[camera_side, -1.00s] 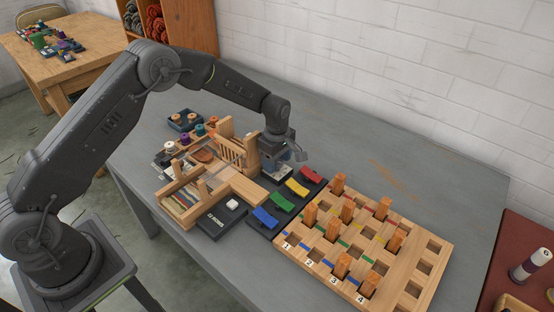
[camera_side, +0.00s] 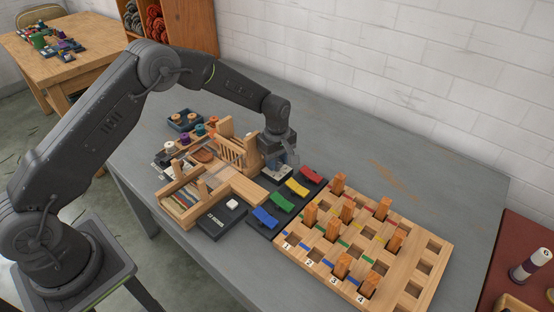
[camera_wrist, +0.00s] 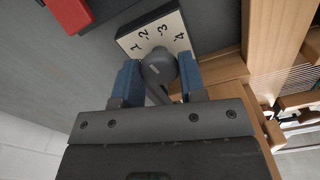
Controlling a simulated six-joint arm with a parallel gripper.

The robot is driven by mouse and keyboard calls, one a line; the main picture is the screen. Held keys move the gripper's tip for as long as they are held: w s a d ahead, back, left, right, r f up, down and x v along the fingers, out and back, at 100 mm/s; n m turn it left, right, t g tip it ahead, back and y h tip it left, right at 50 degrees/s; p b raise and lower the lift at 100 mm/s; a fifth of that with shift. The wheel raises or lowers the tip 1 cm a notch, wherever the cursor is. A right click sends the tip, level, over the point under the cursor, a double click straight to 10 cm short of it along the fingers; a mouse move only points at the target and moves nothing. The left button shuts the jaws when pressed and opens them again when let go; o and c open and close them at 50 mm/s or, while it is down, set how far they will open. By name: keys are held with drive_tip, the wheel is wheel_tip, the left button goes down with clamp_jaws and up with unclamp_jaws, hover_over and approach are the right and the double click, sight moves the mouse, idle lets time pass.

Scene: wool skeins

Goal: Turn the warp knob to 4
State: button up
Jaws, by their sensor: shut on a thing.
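The warp knob (camera_wrist: 158,66) is a round dark grey knob in the wrist view. It sits on a cream dial plate (camera_wrist: 135,42) marked 1, 2, 3 and 4. My gripper (camera_wrist: 160,82) has its two blue fingers on either side of the knob and is shut on it. I cannot tell clearly which number the knob points to. In the side view my gripper (camera_side: 278,163) is down at the dial plate (camera_side: 277,176), beside the wooden loom (camera_side: 236,180), and hides the knob.
Red (camera_side: 311,175), yellow (camera_side: 297,188), green (camera_side: 283,202) and blue (camera_side: 265,218) pieces lie right of the loom. A wooden peg board (camera_side: 400,280) with upright pegs stands further right. The grey table behind is clear.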

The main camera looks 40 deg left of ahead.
sight(277, 161)
idle(0.3)
drive_tip(key=o, duration=0.9)
wheel_tip(277, 161, up, 14)
drive_tip(key=shift+f, duration=0.1)
drive_tip(key=shift+c, duration=0.3)
